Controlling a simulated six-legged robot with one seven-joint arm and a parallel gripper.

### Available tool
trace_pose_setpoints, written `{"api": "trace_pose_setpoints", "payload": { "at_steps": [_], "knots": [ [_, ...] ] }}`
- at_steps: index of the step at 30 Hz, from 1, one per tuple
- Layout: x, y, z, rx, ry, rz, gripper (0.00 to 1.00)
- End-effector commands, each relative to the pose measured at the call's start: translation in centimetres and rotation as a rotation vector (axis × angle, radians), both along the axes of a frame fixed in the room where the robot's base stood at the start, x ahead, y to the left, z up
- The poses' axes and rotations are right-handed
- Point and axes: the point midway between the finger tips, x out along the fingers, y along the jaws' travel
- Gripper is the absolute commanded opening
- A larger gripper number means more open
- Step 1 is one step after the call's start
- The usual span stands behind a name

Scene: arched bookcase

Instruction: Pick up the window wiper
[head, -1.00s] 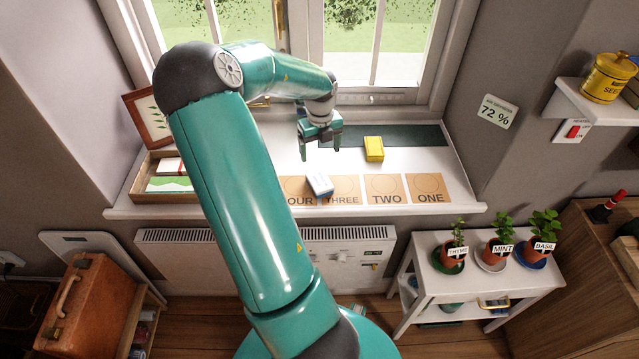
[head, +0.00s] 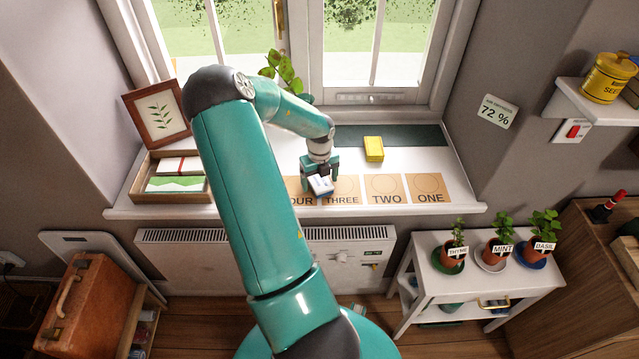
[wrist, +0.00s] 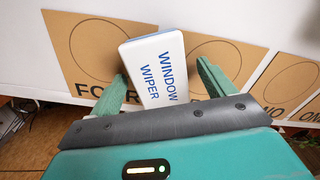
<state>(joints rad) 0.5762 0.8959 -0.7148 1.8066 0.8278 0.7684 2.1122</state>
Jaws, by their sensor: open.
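The window wiper (head: 320,186) is a small white block with a blue underside, lying on the windowsill across the cards marked FOUR and THREE. In the wrist view its label reads WINDOW WIPER (wrist: 157,70), and it lies slightly turned between my two fingers. My gripper (head: 320,178) is open right above and around it, with one green finger on each side. In the wrist view my gripper (wrist: 165,85) shows the left finger close to the wiper's edge and a wider gap on the right. I cannot tell whether either finger touches it.
A yellow block (head: 373,149) stands behind and to the right on the sill (head: 450,180). Cards TWO (head: 385,187) and ONE (head: 428,187) are bare. A wooden tray (head: 165,198) and a leaning picture frame (head: 157,113) are at the left. A plant (head: 286,72) stands by the window.

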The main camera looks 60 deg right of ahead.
Motion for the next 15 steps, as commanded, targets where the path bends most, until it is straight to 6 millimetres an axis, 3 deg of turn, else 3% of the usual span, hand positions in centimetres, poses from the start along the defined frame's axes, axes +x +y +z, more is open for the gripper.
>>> {"api": "trace_pose_setpoints", "payload": {
  "at_steps": [6,13,15],
  "knots": [
    [0.04,-0.01,-0.07,-0.001,-0.001,0.001,0.80],
    [0.04,0.00,-0.06,-0.001,-0.001,0.001,0.35],
    [0.04,-0.01,-0.05,-0.001,-0.001,0.001,0.30]
  ]
}}
